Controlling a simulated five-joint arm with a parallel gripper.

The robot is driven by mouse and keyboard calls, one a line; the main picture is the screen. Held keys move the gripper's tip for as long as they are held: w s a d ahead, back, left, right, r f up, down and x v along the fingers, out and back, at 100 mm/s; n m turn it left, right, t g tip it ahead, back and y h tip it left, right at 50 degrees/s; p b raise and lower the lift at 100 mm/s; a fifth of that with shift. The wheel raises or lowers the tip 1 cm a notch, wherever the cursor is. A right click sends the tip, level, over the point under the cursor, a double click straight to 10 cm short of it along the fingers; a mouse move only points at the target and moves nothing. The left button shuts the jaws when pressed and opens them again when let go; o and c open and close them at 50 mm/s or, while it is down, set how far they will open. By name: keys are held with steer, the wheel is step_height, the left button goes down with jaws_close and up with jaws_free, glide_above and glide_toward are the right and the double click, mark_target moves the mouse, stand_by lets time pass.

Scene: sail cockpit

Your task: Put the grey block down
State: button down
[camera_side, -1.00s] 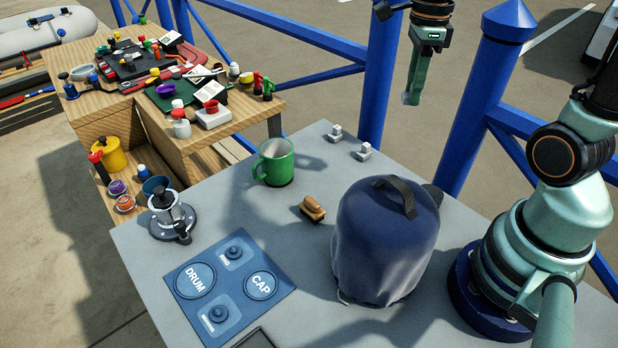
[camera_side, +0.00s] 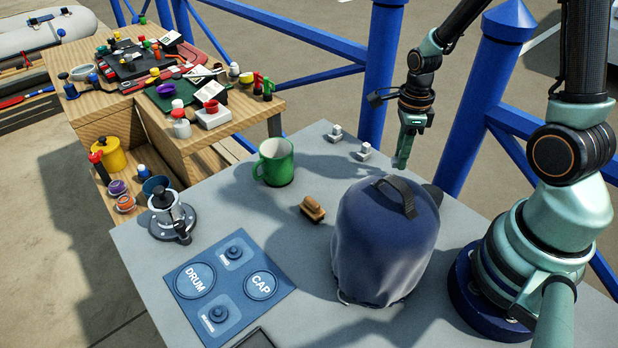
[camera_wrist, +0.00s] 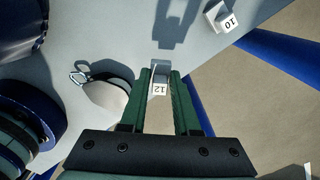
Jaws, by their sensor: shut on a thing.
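My gripper (camera_side: 402,164) hangs pointing down behind the blue cover, above the table's far right part. In the wrist view its two green fingers (camera_wrist: 160,76) are shut on a small grey block (camera_wrist: 158,72) with a white label reading 12. The block sits between the fingertips, over the table edge region. In the side view I cannot make out the held block clearly. The grey table (camera_side: 310,150) is below. Its edge runs diagonally through the wrist view.
Two small grey pieces (camera_side: 364,152) (camera_side: 335,132) stand near the far edge; one shows a 10 label in the wrist view (camera_wrist: 222,17). A tall blue cover (camera_side: 385,245), green mug (camera_side: 273,165), brown brush-like piece (camera_side: 312,209) and blue DRUM/CAP mat (camera_side: 228,312) occupy the table.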

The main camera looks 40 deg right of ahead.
steer(key=shift+f, duration=1.85)
steer(key=shift+f, duration=0.1)
steer(key=c, duration=0.6)
jaws_free()
steer(key=shift+c, duration=0.2)
step_height(320, 180, up, 12)
steer(key=shift+r, duration=0.1)
steer(key=s+a+r+n+t, duration=0.1)
steer(key=a+r+n, duration=0.4)
steer(key=n, duration=0.8)
steer(key=s+a+r+n+t, duration=0.1)
steer(key=a+r+n+t, duration=0.3)
steer(key=n, duration=1)
steer(key=shift+a+r+t, duration=0.3)
steer(key=shift+a+r, duration=0.25)
steer(key=shift+r, duration=1.15)
